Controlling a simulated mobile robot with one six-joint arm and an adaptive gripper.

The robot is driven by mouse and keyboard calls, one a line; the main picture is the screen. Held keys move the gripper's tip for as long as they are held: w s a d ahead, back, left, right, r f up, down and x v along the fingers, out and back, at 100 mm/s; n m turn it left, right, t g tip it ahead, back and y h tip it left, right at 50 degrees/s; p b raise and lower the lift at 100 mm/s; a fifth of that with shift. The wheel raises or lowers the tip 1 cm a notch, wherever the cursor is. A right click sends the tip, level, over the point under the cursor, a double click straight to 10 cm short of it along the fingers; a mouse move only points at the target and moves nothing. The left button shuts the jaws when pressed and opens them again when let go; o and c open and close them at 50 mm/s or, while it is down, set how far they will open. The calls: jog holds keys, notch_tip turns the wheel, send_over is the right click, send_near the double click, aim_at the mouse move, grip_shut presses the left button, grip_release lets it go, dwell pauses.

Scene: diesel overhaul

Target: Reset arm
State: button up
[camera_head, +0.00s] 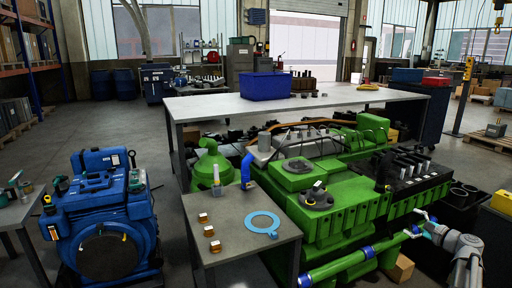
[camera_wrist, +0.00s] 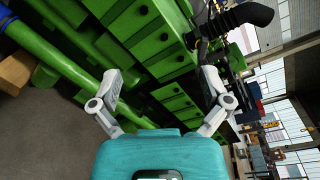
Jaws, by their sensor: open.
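My gripper (camera_head: 424,225) shows at the lower right of the head view, beside the front right end of the green engine (camera_head: 340,205). In the wrist view my gripper (camera_wrist: 160,80) has its two grey fingers spread wide apart, with nothing between them. The ribbed green side of the engine (camera_wrist: 165,60) lies beyond the fingers. A green pipe (camera_wrist: 65,55) runs diagonally at the left. I cannot tell the exact gap between the fingertips and the engine.
A grey table (camera_head: 235,225) holds a blue ring gasket (camera_head: 262,224) and several small copper-coloured parts. A blue engine (camera_head: 100,215) stands at the left. A long bench (camera_head: 215,105) behind carries a blue bin (camera_head: 265,86). A cardboard box (camera_head: 400,268) sits low near my arm.

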jog(key=s+a+f+n+g, duration=0.1)
jog(key=a+f+n+g, duration=0.35)
jog(key=a, duration=0.85)
jog(key=s+a+f+n+g, duration=0.2)
jog(key=a+f+n+g, duration=0.3)
jog(key=a, duration=0.7)
jog(key=s+a+f+n+g+h, duration=0.3)
jog(key=s+a+f+n+h, duration=0.15)
jog(key=s+a, duration=0.25)
jog(key=s+a+f+n+g+h, duration=0.3)
jog(key=s+a+n, duration=0.3)
jog(key=s+a, duration=0.2)
notch_tip(320, 180, up, 29)
jog(key=p, duration=2.9)
jog(key=shift+w+d, duration=0.2)
jog(key=shift+d, duration=0.1)
